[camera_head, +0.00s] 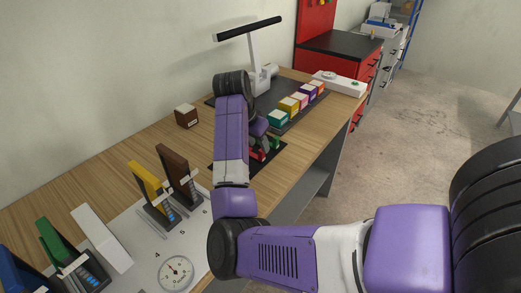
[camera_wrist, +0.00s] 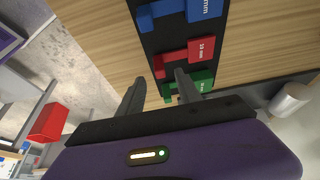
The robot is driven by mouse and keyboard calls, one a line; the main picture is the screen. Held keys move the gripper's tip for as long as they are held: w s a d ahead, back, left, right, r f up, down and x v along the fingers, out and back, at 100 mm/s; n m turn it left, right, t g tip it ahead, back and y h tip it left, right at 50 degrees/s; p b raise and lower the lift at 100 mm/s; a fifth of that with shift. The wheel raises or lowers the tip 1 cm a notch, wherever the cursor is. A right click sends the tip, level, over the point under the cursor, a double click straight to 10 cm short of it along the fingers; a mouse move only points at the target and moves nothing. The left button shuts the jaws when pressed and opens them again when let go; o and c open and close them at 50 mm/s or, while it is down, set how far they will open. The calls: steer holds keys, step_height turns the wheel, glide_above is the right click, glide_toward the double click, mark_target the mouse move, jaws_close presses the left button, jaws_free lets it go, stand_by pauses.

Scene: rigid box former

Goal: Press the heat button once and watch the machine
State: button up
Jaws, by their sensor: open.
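A white control box (camera_head: 340,83) lies at the far right end of the wooden bench. It has a round feature on top and a small green spot that may be a button; no label is readable. A white upright machine with a black crossbar (camera_head: 249,29) stands at the back of the bench, partly hidden by my arm. My gripper (camera_wrist: 158,85) is open and empty above the bench, over a black mat with blue, red (camera_wrist: 202,49) and green labelled blocks. In the head view my arm hides most of it.
A row of coloured boxes (camera_head: 290,104) sits on a dark mat before the machine. A brown cube (camera_head: 186,116) stands to the left. Coloured upright tools and a dial gauge (camera_head: 175,272) occupy the near bench. A red cabinet (camera_head: 343,54) stands behind.

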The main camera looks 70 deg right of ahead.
steer(key=shift+v, duration=1.15)
steer(key=shift+c, duration=0.2)
